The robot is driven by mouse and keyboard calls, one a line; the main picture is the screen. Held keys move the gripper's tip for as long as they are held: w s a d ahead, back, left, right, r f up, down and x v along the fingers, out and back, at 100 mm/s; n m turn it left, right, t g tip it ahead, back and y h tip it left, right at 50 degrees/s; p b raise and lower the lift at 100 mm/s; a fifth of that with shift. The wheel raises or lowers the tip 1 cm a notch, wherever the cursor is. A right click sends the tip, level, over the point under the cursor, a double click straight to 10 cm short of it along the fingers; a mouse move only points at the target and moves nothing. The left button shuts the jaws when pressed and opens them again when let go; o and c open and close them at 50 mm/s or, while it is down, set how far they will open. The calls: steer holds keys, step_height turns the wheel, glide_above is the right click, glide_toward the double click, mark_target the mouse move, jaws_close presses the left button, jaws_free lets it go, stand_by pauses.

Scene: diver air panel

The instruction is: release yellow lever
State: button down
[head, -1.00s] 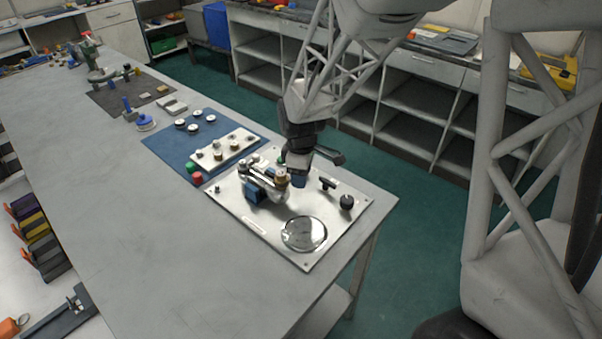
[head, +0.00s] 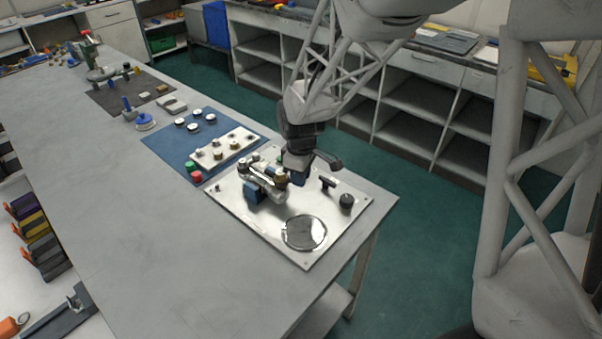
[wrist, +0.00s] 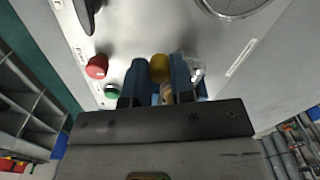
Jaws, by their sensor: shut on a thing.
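The yellow lever's rounded yellow end (wrist: 159,68) sits between my two blue fingertips in the wrist view. My gripper (wrist: 160,75) is shut on it. In the head view my gripper (head: 298,178) points down at the far side of the metal valve assembly (head: 270,200) on the light panel (head: 238,215). The fingers hide most of the lever there, and its lower part cannot be made out.
A red knob (wrist: 97,67) and a green knob (wrist: 112,90) are left of my fingers in the wrist view. A round gauge (head: 304,233), a black knob (head: 347,201) and a black T-handle (head: 328,183) stand on the panel. The near bench (head: 190,260) is clear.

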steer(key=shift+s+m, duration=0.15)
steer(key=shift+m, duration=0.25)
steer(key=c, duration=1)
jaws_free()
steer(key=shift+r, duration=0.15)
steer(key=shift+r, duration=3.75)
